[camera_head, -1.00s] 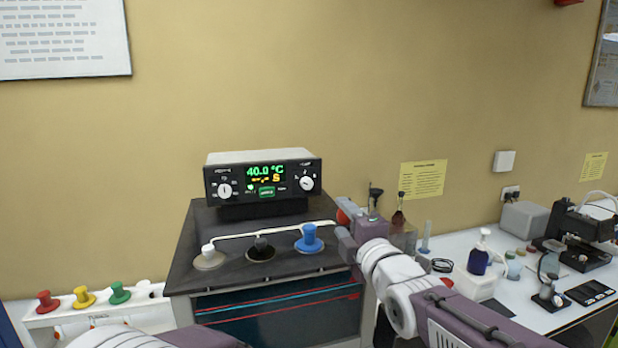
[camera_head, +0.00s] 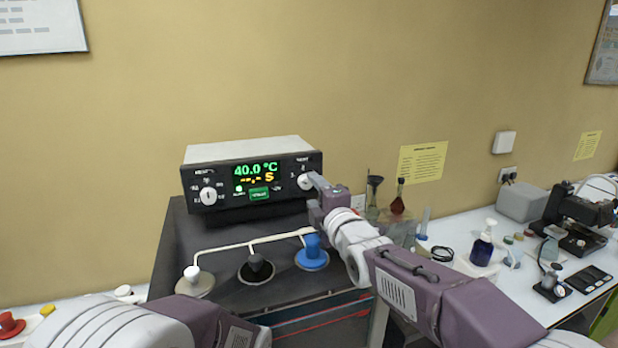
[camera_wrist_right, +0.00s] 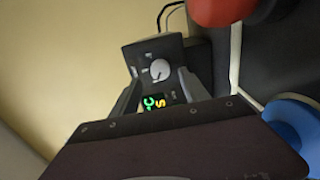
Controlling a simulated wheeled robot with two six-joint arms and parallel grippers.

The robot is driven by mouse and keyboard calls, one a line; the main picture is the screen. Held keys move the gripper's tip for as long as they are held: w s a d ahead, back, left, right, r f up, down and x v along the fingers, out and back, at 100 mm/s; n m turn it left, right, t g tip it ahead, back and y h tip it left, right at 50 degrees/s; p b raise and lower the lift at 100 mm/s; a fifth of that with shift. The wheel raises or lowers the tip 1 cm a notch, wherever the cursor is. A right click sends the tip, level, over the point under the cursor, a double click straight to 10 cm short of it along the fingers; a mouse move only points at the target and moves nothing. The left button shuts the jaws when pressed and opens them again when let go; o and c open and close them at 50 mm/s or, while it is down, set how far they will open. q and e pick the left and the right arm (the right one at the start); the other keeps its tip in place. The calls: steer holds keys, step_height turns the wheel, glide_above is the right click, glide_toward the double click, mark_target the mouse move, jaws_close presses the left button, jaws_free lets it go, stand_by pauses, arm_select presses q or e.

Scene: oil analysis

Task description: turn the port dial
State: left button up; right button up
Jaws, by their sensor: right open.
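A black control box (camera_head: 252,212) with a green and yellow display (camera_head: 257,173) carries a white dial (camera_head: 208,196) on its left and another white dial (camera_head: 304,182) on its right. The labels are too small to read, so I cannot tell from print which is the port dial. My right gripper (camera_head: 313,180) is at the right-hand dial and partly covers it. In the right wrist view, the open gripper (camera_wrist_right: 159,84) points at the box, with the right-hand dial (camera_wrist_right: 160,69) showing between its fingers; contact cannot be told. My left arm shows at lower left, its gripper out of view.
A white table (camera_head: 470,243) with glassware, a blue bottle (camera_head: 482,249) and instruments stands right.

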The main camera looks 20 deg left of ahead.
mark_target(307, 184)
steer(key=p+x, duration=0.1)
steer(key=x, duration=0.3)
steer(key=shift+w+a, duration=0.1)
steer(key=shift+w, duration=0.1)
steer(key=shift+s, duration=0.25)
steer(key=shift+w, duration=0.1)
jaws_close()
arm_select(q)
step_height(307, 184, up, 2)
steer(key=shift+r, duration=0.1)
arm_select(e)
steer(key=shift+f, duration=0.1)
